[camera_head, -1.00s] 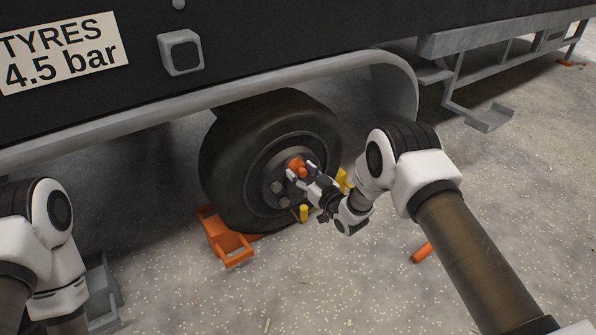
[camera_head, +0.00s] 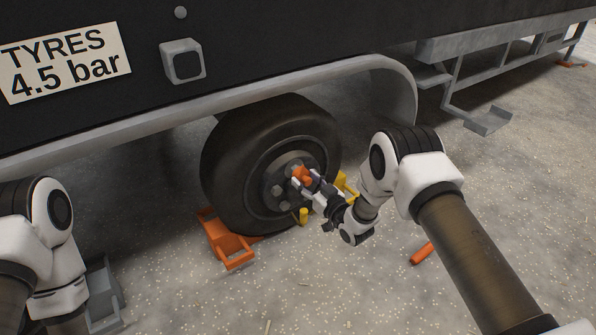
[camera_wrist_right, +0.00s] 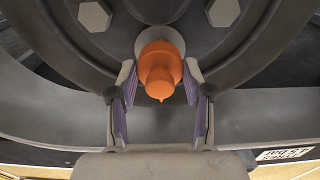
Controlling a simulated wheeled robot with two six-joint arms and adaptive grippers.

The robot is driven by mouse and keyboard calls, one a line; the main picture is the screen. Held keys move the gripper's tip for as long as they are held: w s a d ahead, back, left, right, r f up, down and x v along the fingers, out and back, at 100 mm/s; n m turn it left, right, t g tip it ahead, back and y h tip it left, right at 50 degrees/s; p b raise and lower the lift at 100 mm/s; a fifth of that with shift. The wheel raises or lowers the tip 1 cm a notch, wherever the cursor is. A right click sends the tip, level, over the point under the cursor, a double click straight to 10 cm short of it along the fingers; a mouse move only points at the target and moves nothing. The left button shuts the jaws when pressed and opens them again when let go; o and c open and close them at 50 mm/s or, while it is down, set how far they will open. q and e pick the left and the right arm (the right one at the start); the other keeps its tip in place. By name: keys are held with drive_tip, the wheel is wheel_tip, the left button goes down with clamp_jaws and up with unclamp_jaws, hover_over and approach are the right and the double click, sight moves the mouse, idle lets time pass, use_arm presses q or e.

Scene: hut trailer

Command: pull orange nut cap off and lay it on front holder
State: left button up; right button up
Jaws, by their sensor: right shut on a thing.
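The orange nut cap (camera_head: 302,174) is in front of the hub of the dark wheel (camera_head: 222,170). My right gripper (camera_head: 304,180) is shut on it. In the right wrist view the cap (camera_wrist_right: 160,72) sits between the two purple-padded fingers of my right gripper (camera_wrist_right: 160,85), with the hub behind it. I cannot tell whether it is clear of its nut. Bare grey nuts (camera_wrist_right: 95,16) show on the hub.
A yellow piece (camera_head: 304,216) stands at the wheel's lower right. An orange cylinder (camera_head: 421,253) lies on the ground beside my right arm. The grey mudguard (camera_head: 405,90) arches over the wheel. The ground in front is mostly clear.

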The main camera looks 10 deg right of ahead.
sight(309, 182)
drive_tip(key=shift+p+v, duration=0.75)
drive_tip(key=shift+v, duration=0.35)
drive_tip(key=shift+s+d+r+p, duration=0.1)
drive_tip(key=shift+s+d+p, duration=0.05)
drive_tip(key=shift+s+p, duration=0.35)
drive_tip(key=shift+p+v, duration=0.6)
drive_tip(key=shift+v, duration=0.3)
drive_tip(key=shift+s+d+p, duration=0.25)
drive_tip(key=shift+s+p, duration=0.2)
drive_tip(key=shift+s, duration=0.2)
drive_tip(key=shift+s+d, duration=0.15)
drive_tip(key=shift+s, duration=0.25)
